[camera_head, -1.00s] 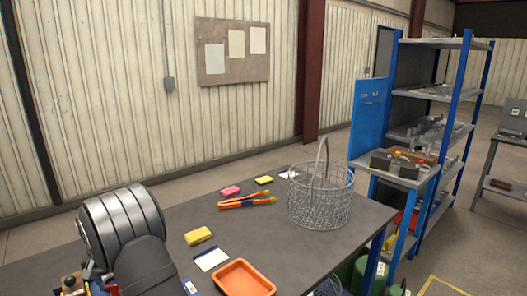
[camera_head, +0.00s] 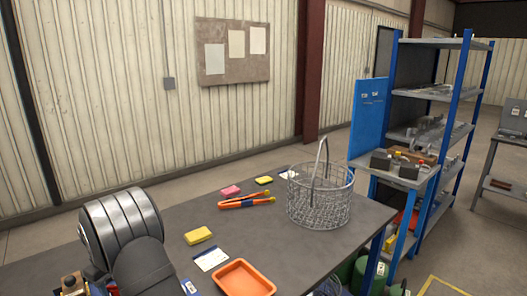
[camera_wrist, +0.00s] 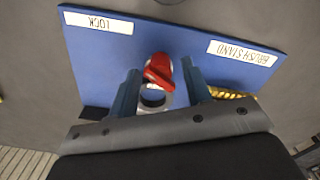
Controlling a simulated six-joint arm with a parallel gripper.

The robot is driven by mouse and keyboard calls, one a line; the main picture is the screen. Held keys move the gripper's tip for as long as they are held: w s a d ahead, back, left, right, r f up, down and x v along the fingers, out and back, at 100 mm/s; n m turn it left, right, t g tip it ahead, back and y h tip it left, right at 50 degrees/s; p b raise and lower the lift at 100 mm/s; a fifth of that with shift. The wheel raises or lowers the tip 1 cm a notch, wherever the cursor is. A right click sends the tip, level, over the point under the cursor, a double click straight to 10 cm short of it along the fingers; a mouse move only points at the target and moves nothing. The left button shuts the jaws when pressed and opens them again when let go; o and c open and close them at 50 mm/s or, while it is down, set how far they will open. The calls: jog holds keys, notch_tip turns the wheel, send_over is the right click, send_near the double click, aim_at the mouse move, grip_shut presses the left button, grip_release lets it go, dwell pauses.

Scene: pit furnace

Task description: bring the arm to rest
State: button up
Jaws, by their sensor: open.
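My gripper (camera_wrist: 160,68) shows in the wrist view, with its two blue-grey fingers apart. Between and below them is a red part (camera_wrist: 158,69) with a pale ring (camera_wrist: 153,97) beside it. I cannot tell what this object is, and nothing shows the fingers gripping it. Under it lies a blue board (camera_wrist: 95,55) with a LOCK label (camera_wrist: 97,22) and a BRUSH STAND label (camera_wrist: 243,52). In the head view my arm (camera_head: 125,232) stands at the lower left, and its fingers are hidden or out of frame.
On the grey table (camera_head: 290,245) stand a wire basket (camera_head: 320,205) with an upright handle, an orange tray (camera_head: 243,279), a yellow block (camera_head: 199,235) and orange-handled tongs (camera_head: 247,202). A blue shelf rack (camera_head: 395,160) stands right of the table. The table's middle is bare.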

jog(key=n, duration=0.5)
jog(key=shift+n, duration=2.2)
jog(key=o, duration=1.2)
jog(key=s+a+r+n+t+y, duration=0.1)
jog(key=s+a+r+n+y, duration=0.1)
jog(key=r, duration=1)
jog(key=s+a+r+n+y, duration=0.1)
jog(key=s+r+n+y, duration=0.1)
jog(key=r, duration=1)
jog(key=x, duration=0.9)
jog(key=shift+a+f, duration=0.3)
jog(key=shift+a, duration=0.05)
